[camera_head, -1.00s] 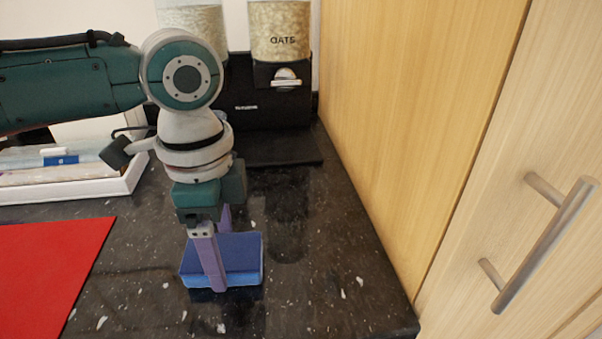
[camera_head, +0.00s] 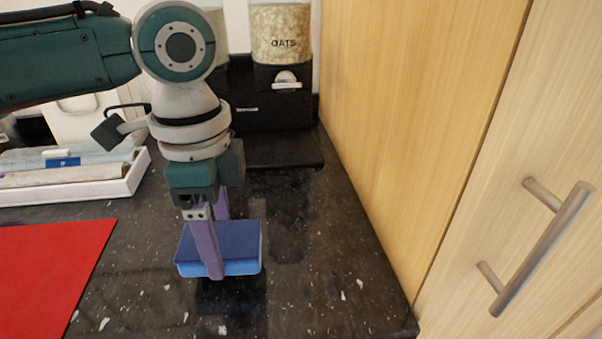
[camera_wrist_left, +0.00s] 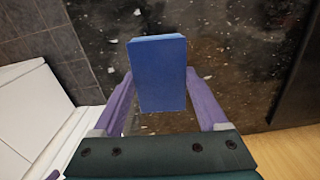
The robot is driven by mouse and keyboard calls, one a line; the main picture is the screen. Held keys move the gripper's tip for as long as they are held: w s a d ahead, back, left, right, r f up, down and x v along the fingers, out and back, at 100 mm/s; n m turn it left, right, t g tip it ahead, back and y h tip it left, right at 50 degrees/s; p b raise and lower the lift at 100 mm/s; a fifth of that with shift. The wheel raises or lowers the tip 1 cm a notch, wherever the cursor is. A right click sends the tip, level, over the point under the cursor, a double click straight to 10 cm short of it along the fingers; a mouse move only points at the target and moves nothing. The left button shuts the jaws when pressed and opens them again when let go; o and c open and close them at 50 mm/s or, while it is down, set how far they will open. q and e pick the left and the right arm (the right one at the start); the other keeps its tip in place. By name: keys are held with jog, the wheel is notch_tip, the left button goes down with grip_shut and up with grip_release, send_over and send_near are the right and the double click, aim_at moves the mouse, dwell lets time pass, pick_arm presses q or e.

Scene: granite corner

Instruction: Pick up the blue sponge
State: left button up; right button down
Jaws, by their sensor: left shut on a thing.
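The blue sponge (camera_head: 241,244) is a flat block with a darker top and a lighter side, in the middle of the head view. My left gripper (camera_head: 218,262) points down and its purple fingers are shut on the sponge, one on its near side and one on its far side. The sponge looks raised a little above the dark counter, with a dark reflection below it. In the left wrist view the sponge (camera_wrist_left: 158,74) sits between the two fingers of the left gripper (camera_wrist_left: 160,88). My right gripper is not in view.
A red mat (camera_head: 45,275) lies at the left. A white tray (camera_head: 90,194) with packets stands behind it. A black dispenser with an oats container (camera_head: 281,35) stands at the back. A wooden cabinet (camera_head: 410,100) with a metal handle (camera_head: 545,250) closes the right side. The granite counter (camera_head: 330,260) is clear around the sponge.

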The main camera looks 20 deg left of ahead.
aim_at(219, 238)
pick_arm(q)
notch_tip(219, 238, up, 17)
jog(key=p, duration=0.2)
jog(key=shift+r, duration=0.2)
